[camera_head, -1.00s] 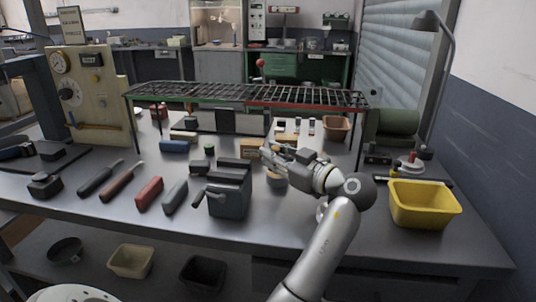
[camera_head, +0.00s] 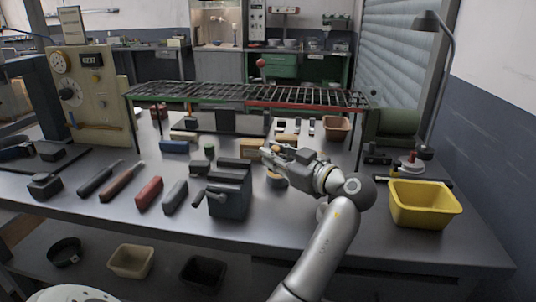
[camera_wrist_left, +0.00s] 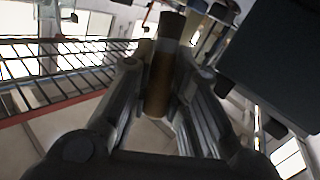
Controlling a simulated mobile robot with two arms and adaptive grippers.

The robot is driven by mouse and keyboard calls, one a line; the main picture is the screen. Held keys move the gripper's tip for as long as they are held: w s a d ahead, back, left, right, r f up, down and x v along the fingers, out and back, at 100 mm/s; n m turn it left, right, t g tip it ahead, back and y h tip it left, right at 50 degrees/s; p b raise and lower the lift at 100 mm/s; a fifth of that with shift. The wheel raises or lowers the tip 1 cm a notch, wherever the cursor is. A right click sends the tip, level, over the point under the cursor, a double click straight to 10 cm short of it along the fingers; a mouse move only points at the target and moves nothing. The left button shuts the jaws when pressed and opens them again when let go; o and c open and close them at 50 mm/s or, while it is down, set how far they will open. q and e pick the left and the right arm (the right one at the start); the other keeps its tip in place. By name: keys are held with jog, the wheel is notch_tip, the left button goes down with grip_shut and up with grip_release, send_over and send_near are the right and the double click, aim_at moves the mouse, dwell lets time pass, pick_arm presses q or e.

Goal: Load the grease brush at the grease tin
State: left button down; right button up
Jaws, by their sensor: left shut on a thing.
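My left gripper (camera_head: 268,153) is over the middle of the bench, beside the front of the grill rack. In the left wrist view its two fingers (camera_wrist_left: 160,98) are closed on a brown handle with a dark end, which I take for the grease brush (camera_wrist_left: 160,82). The bristles cannot be made out. Below the gripper in the head view stands a small round tan and grey thing (camera_head: 277,181), possibly the grease tin; the gripper partly hides it. I cannot tell whether the brush touches it. My right gripper is not in view.
A dark vise-like block (camera_head: 230,195) stands just left of the gripper. The grill rack (camera_head: 305,98) spans the bench behind it. A yellow bin (camera_head: 425,205) is at right. Several handled tools and blocks lie at left. The front right bench strip is fairly clear.

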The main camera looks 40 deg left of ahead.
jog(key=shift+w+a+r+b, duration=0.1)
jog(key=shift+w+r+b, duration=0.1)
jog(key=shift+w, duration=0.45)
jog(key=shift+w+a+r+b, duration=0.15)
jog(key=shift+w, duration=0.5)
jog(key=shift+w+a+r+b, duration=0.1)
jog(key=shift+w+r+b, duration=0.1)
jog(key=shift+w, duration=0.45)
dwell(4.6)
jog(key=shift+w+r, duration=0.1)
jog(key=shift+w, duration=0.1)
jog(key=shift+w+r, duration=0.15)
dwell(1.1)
